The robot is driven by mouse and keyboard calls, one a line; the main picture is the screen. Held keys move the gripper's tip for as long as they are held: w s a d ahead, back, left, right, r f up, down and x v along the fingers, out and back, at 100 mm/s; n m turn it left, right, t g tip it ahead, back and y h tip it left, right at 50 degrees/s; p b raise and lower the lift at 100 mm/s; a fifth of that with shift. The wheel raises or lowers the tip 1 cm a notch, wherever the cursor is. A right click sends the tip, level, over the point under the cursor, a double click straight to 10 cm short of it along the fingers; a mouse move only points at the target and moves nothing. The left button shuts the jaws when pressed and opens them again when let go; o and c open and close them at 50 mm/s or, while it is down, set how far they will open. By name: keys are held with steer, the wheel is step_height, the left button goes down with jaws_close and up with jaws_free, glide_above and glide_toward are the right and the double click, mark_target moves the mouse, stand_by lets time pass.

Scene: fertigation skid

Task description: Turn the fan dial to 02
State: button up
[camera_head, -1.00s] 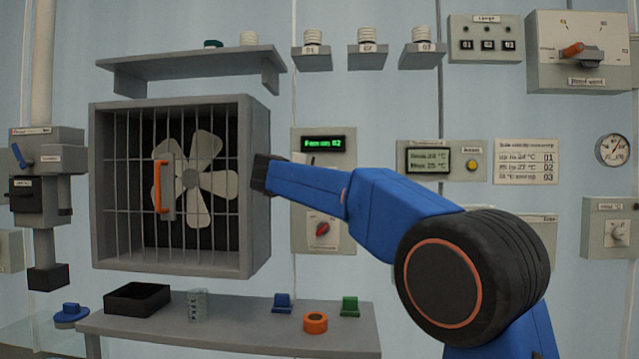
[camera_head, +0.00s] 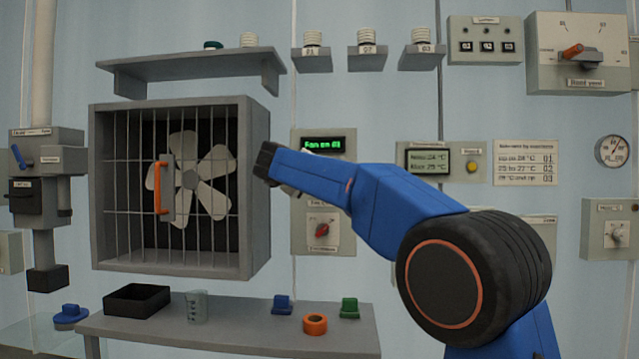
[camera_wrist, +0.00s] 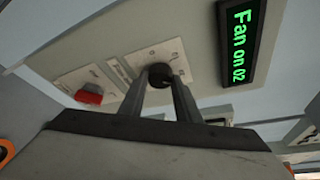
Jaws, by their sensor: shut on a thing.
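The fan dial is a dark round knob (camera_wrist: 158,72) on a pale plate in the wrist view. My gripper (camera_wrist: 164,84) is shut on it, with a finger on each side. In the head view my blue arm covers the dial and my fingertips. The green display beside it (camera_wrist: 238,45) reads "Fan on 02" in the wrist view. The same display (camera_head: 324,144) is too blurred in the head view for its digits to be sure. The fan (camera_head: 190,178) stands behind a barred grey housing (camera_head: 258,185).
Below the dial is a red knob (camera_head: 322,230), also in the wrist view (camera_wrist: 88,97). A temperature display (camera_head: 428,161) and a printed chart (camera_head: 526,162) are to the right. A grey shelf (camera_head: 230,318) below carries a black tray (camera_head: 137,300) and small items.

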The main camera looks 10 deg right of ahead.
steer(key=o, duration=1.1)
steer(key=shift+f, duration=0.15)
steer(key=shift+c, duration=0.2)
steer(key=v, duration=1.7)
steer(key=shift+s, duration=0.2)
